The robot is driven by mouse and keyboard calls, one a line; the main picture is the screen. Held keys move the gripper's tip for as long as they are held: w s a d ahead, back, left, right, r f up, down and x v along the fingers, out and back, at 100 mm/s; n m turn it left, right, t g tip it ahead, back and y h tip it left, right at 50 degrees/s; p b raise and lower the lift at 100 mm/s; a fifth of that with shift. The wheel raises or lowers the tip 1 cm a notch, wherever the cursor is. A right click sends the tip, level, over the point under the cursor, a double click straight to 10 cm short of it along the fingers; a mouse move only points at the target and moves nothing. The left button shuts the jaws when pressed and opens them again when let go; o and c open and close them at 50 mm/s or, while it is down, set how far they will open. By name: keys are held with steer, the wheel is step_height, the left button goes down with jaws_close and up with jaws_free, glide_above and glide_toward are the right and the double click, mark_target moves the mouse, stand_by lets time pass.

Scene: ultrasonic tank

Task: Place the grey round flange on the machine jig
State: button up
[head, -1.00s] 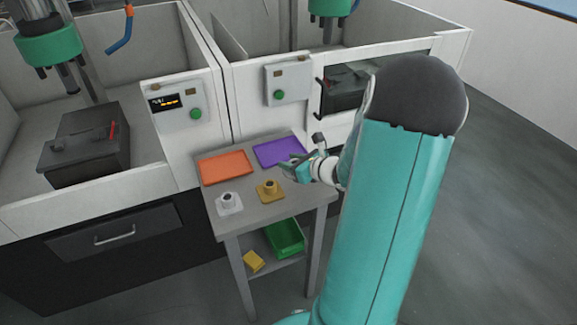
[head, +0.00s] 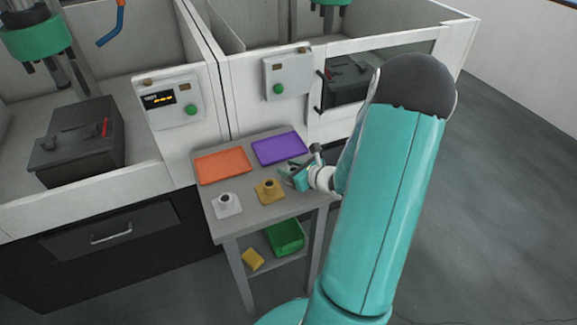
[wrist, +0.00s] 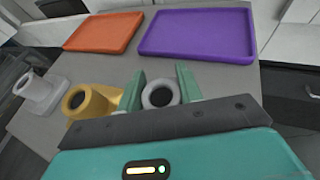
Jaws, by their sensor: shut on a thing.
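My gripper (head: 288,176) is over the right side of the small grey table. In the wrist view its two green fingers (wrist: 161,84) are shut on the grey round flange (wrist: 147,95), a short ring with a dark hole. Whether the flange touches the tabletop I cannot tell. In the head view the flange is too small and hidden to make out. A dark block with a fixture on top, which looks like a machine jig (head: 75,160), stands in the left machine. A similar dark block (head: 348,85) shows through the right machine's opening.
An orange tray (head: 222,167) and a purple tray (head: 279,149) lie at the table's back. A yellow part (head: 268,194) and a white part (head: 228,206) stand in front, left of my gripper. A green bin (head: 286,237) is on the lower shelf. White walls front both machines.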

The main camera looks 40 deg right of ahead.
steer(key=shift+f, duration=0.1)
steer(key=o, duration=1.1)
steer(key=v, duration=1.2)
steer(key=shift+a, duration=0.1)
